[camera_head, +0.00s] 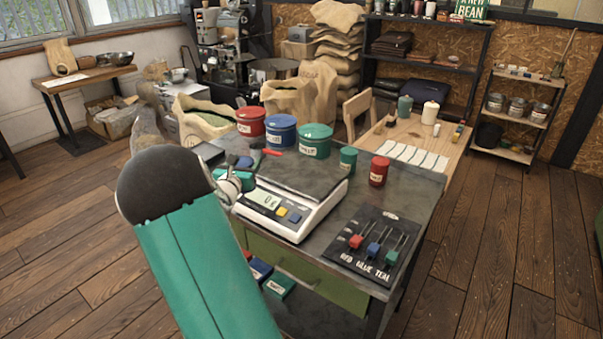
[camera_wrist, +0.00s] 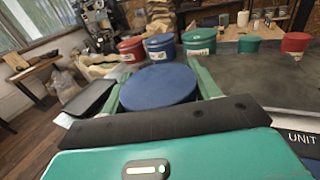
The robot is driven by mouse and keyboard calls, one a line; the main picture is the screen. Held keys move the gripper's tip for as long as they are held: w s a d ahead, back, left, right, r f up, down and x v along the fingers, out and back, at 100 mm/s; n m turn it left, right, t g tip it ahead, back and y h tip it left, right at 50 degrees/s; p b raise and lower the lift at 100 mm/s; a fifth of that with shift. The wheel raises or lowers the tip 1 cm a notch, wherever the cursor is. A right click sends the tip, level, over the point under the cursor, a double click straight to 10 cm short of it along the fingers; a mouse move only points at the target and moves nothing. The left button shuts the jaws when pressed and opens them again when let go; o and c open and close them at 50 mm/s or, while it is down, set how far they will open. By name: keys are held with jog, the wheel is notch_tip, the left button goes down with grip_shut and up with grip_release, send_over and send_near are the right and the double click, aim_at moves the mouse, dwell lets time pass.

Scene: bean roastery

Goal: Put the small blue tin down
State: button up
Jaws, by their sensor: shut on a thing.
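The small blue tin (camera_wrist: 158,86) sits between the two green fingers of my gripper (camera_wrist: 156,74) in the wrist view, its round blue lid facing up. My gripper is shut on it. In the head view my gripper (camera_head: 238,170) is at the left edge of the scale (camera_head: 300,221), partly hidden behind my own arm. A patch of blue shows between the fingers there. I cannot tell whether the tin's bottom touches a surface. A small teal tin (camera_head: 348,160) and a small red tin (camera_head: 379,171) stand upright behind and right of the scale plate.
Large red (camera_head: 250,122), blue (camera_head: 281,131) and teal (camera_head: 315,141) tins line the bench's back edge. A red-handled tool (camera_head: 272,152) lies near my gripper. A black board (camera_head: 367,245) with red, blue and teal sliders lies at the front right. The scale's grey plate (camera_head: 305,168) looks mostly bare.

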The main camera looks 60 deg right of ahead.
jog(key=s+d+r+m+g, duration=0.1)
jog(key=s+d+r+g, duration=0.1)
jog(key=s+d+r, duration=0.45)
jog(key=s+d+r+m+g, duration=0.1)
jog(key=s+d, duration=0.3)
jog(key=s, duration=0.6)
jog(key=s+d+r+m+g, duration=0.1)
jog(key=s+d+r+g, duration=0.1)
jog(key=s+d+r, duration=0.5)
send_over(305, 170)
notch_tip(305, 170, down, 12)
jog(key=shift+w+d+f+h, duration=0.15)
jog(key=shift+f+h, duration=0.15)
jog(key=shift+f, duration=1.6)
jog(key=o, duration=0.9)
jog(key=shift+f, duration=0.15)
jog(key=shift+o, duration=0.5)
